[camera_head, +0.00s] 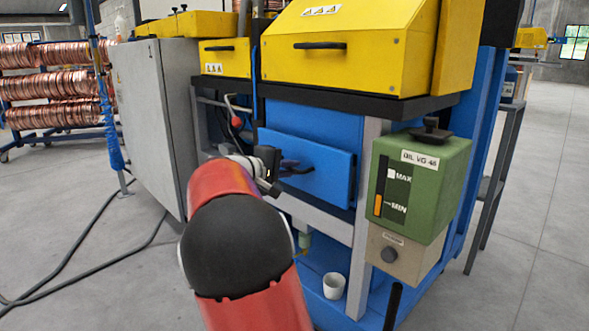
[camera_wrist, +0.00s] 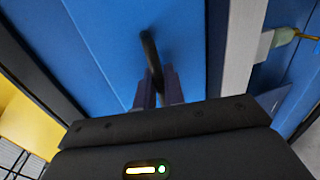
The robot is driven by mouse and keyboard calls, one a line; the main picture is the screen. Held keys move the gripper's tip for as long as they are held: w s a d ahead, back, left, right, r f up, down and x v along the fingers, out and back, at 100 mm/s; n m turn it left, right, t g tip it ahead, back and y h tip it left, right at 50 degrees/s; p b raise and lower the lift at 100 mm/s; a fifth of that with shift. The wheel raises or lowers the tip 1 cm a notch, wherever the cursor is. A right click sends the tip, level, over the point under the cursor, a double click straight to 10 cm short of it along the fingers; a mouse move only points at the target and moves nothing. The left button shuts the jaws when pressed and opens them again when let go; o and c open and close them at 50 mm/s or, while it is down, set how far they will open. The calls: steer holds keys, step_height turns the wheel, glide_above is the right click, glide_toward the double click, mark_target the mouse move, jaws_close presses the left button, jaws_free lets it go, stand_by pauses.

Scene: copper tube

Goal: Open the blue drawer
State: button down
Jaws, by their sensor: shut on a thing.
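The blue drawer (camera_head: 325,172) is in the lower middle of the machine in the head view, below the large yellow housing. Its front stands a little proud of the blue surface above; I cannot tell whether it is pulled out. Its blue front also fills much of the wrist view (camera_wrist: 110,45). The black bar handle (camera_head: 301,170) shows in part past my gripper (camera_head: 280,168). In the wrist view the handle (camera_wrist: 149,48) runs between the two fingers of my gripper (camera_wrist: 157,80), which is shut on it. My red and black arm covers part of the view below.
A green oil box (camera_head: 425,180) stands right of the drawer, over a beige box (camera_head: 402,255). A white cup (camera_head: 334,285) sits on the blue base below. A grey cabinet (camera_head: 155,110) is at left. Black cables (camera_head: 70,262) lie on the open floor at left.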

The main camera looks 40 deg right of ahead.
steer(key=f+v, duration=0.2)
steer(key=v, duration=0.8)
steer(key=a+f+b+v, duration=0.1)
steer(key=f+v, duration=0.1)
steer(key=v, duration=0.8)
steer(key=shift+s, duration=0.2)
steer(key=shift+a+f, duration=0.1)
steer(key=shift+a, duration=0.05)
steer(key=c, duration=1.6)
jaws_free()
steer(key=shift+c, duration=0.2)
steer(key=v, duration=0.7)
steer(key=shift+a+p, duration=0.35)
